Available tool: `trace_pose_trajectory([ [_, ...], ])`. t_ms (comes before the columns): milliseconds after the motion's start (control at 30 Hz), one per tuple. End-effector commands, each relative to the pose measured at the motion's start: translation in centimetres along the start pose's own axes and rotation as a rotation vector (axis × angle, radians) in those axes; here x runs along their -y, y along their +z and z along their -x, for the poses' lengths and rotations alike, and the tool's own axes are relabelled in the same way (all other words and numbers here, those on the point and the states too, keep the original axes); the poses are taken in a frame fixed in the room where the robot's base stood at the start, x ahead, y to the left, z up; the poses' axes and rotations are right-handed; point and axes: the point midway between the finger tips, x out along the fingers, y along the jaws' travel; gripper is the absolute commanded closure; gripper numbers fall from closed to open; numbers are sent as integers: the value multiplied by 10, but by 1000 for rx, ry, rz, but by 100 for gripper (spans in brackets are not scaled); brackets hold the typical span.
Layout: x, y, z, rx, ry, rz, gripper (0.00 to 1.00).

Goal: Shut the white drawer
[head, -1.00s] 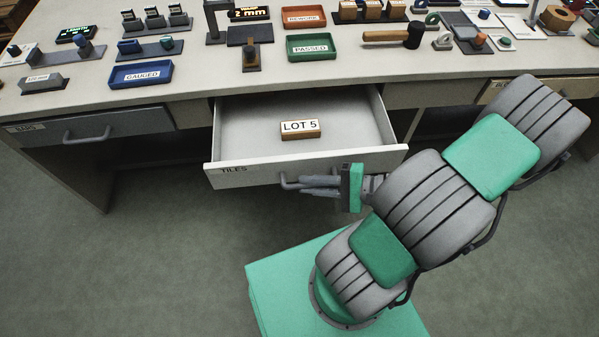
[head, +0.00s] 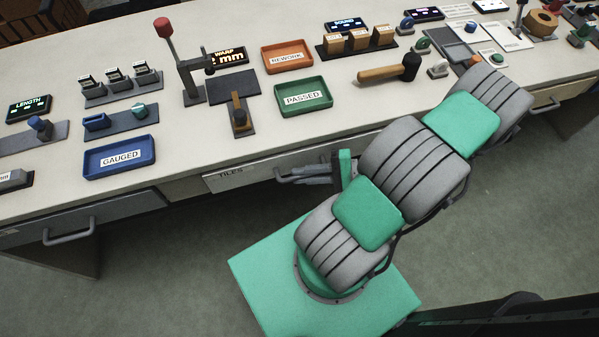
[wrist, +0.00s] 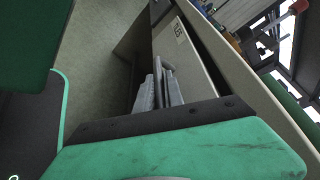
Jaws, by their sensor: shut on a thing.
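The white drawer (head: 240,178), labelled TILES, is under the bench top. Its front lies close along the bench edge and its inside is out of sight in the head view. My gripper (head: 286,175) is shut on the drawer's handle (head: 278,173) at the right part of the front. In the wrist view the fingers (wrist: 160,90) are closed at the handle, by the pale drawer front (wrist: 185,62). A dark band runs between the front and the bench edge there; I cannot tell if it is a small gap or shadow.
The bench top (head: 205,145) carries a blue GAUGED tray (head: 120,170), a green PASSED tray (head: 304,108), an orange REWORK tray (head: 288,68) and a mallet (head: 390,70). A grey drawer (head: 120,208) is at the left. Floor in front is open.

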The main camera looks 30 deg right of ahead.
Motion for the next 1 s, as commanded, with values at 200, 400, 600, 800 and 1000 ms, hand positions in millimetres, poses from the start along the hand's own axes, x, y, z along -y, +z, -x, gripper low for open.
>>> trace_pose_trajectory([
  [200,0,-2,1,-3,0,1,100],
  [400,1,-2,2,-6,-2,4,100],
  [600,1,-2,2,-5,-2,4,75],
  [800,0,-1,1,-2,-1,1,66],
  [1000,0,-1,5,-2,-1,1,66],
])
